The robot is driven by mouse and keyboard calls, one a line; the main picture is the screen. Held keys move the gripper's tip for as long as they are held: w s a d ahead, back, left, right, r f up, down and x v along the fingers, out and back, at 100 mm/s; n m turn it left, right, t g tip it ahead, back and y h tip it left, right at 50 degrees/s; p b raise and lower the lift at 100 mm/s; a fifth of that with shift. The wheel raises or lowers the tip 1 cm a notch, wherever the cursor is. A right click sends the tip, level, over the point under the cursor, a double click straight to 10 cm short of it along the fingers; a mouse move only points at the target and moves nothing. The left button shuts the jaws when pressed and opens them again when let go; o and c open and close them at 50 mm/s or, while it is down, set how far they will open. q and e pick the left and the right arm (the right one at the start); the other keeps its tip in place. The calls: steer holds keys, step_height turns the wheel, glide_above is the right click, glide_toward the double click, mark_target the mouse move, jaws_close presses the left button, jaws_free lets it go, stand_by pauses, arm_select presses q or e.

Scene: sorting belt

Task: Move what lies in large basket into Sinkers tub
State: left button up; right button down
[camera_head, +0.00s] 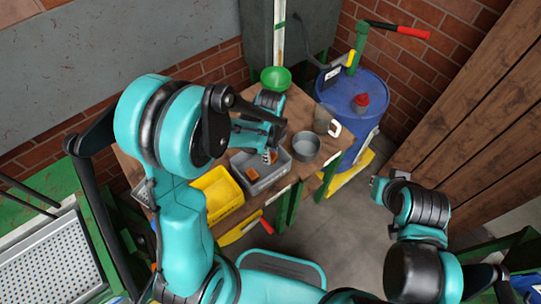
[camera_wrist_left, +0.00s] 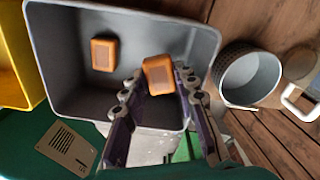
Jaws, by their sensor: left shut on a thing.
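My left gripper (camera_head: 271,152) is shut on an orange-brown block (camera_wrist_left: 158,74), held over the grey tub (camera_head: 285,181). The left wrist view shows the block between the two fingertips (camera_wrist_left: 157,88). A second orange-brown block (camera_wrist_left: 104,54) lies inside the grey tub; it also shows in the head view (camera_head: 252,174). A round grey basket (camera_head: 306,147) with a patterned side stands right of the tub and looks empty in the left wrist view (camera_wrist_left: 247,82). No Sinkers label is readable. My right gripper (camera_head: 379,186) is away from the table; its jaws are unclear.
A yellow tub (camera_head: 217,193) stands left of the grey tub. A mug (camera_head: 325,120) stands beyond the round basket, and a green funnel (camera_head: 275,77) is at the back. A blue barrel (camera_head: 351,92) with a red knob stands right of the wooden table.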

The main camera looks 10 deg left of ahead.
arm_select(q)
steer(key=shift+f, duration=0.3)
steer(key=shift+f, duration=0.1)
steer(key=shift+f+b, duration=0.55)
steer(key=o, duration=0.8)
steer(key=shift+o, duration=0.2)
steer(key=shift+r, duration=0.15)
